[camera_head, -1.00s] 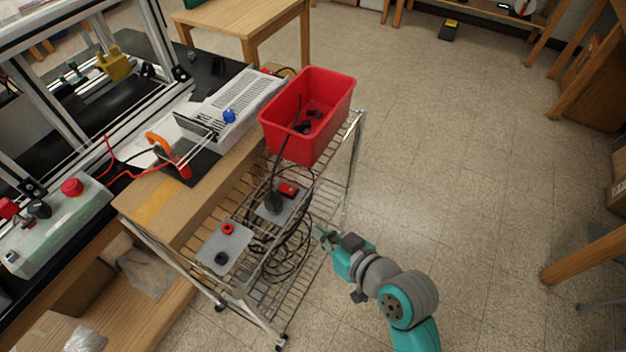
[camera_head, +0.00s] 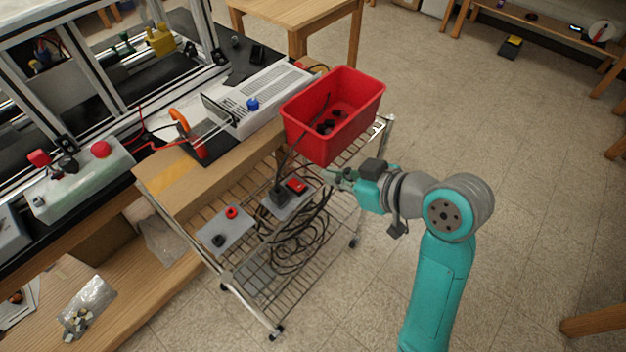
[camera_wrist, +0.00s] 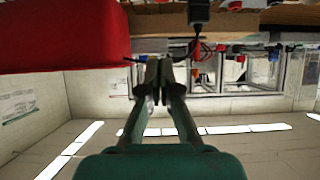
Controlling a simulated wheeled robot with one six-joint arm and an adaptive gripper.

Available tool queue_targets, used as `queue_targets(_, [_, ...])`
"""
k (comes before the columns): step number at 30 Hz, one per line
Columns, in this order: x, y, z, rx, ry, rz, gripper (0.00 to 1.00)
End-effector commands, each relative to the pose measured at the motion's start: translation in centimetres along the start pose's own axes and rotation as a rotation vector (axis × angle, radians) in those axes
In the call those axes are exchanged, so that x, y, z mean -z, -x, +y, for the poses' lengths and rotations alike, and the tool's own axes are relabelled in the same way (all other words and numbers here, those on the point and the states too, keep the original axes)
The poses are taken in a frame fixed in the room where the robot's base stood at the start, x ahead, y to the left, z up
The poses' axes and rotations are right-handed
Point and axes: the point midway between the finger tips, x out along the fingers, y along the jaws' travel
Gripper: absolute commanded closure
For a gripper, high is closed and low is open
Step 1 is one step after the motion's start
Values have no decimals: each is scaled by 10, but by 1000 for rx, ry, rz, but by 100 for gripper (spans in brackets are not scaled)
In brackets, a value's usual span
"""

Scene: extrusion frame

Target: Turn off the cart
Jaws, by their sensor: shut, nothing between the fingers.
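The wire cart (camera_head: 262,309) stands left of my arm in the head view. On it are a grey plate with a red rocker-like switch (camera_head: 297,185) beside a black plug (camera_head: 279,194), and another grey plate (camera_head: 236,238) with a red ring-shaped part (camera_head: 231,212) and a black knob (camera_head: 218,240). My gripper (camera_head: 328,175) is shut and empty, just right of the red switch and below the red bin; I cannot tell whether it touches anything. The wrist view looks upside down; the shut fingers (camera_wrist: 159,68) show in its middle, with a red switch-like part (camera_wrist: 197,50) beyond them.
A red bin (camera_head: 335,152) with black items sits on the cart's far end, close above my gripper; it also fills the wrist view's upper left (camera_wrist: 60,40). Coiled black cables (camera_head: 300,240) hang in the cart.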

Motion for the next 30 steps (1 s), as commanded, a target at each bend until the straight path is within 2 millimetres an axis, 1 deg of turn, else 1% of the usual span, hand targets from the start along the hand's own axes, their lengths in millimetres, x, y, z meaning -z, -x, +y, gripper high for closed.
queue_targets(10, [1,0,0,1,2,-1,100])
queue_targets(14, [1,-6,0,2,1,-1,100])
queue_targets(17, [0,-18,-1,4,1,-2,100])
queue_targets(20, [0,-34,-1,4,1,-2,100])
queue_targets(30, [0,-98,-1,4,1,-2,100])
